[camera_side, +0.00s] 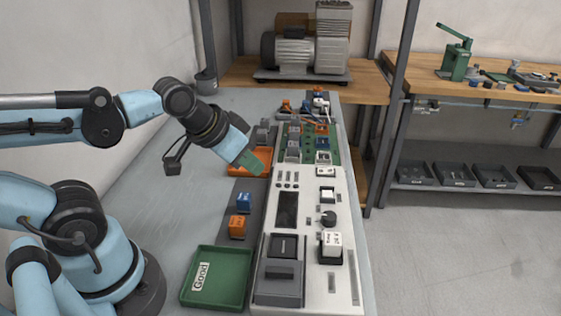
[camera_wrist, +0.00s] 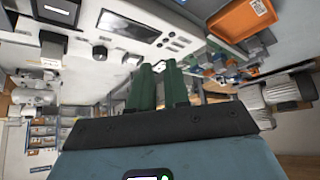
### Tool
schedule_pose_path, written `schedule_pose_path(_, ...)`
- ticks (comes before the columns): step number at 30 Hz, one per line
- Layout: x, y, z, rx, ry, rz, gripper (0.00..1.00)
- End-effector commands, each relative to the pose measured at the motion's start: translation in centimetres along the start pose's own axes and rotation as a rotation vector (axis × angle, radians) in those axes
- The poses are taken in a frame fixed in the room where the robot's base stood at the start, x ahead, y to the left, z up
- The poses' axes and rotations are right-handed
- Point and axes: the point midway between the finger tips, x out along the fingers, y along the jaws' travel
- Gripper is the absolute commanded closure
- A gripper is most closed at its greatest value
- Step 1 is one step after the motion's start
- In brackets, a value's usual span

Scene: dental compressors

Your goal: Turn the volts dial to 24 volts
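The panel (camera_side: 311,197) is a long white unit on the bench in the side view. A round black knob (camera_side: 328,218), which looks like the volts dial, sits on its right half; its marks are too small to read. A dark knob also shows in the wrist view (camera_wrist: 99,52), left of my fingers. My gripper (camera_side: 252,165) points down and right above the orange tray, up and left of the knob and apart from it. In the wrist view its two green fingers (camera_wrist: 160,80) stand close together with a narrow gap and nothing held.
A white labelled block (camera_side: 332,242) stands just in front of the knob, and a white switch (camera_side: 327,195) behind it. A green tray (camera_side: 218,278) marked Good, blue (camera_side: 243,201) and orange (camera_side: 237,227) blocks lie left of the panel. The orange tray (camera_side: 245,170) is below my gripper.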

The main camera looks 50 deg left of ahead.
Motion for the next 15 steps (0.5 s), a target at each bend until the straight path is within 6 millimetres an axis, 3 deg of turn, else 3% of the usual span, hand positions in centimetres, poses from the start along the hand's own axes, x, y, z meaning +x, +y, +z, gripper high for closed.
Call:
schedule_pose_path(1,-0.1,0.2,-0.3,-0.008,-0.010,0.004,0.76)
schedule_pose_path(8,-0.3,2.7,-3.5,-0.130,-0.152,0.027,0.41)
schedule_pose_path(15,0.4,6.6,-6.9,-0.293,-0.351,-0.004,0.41)
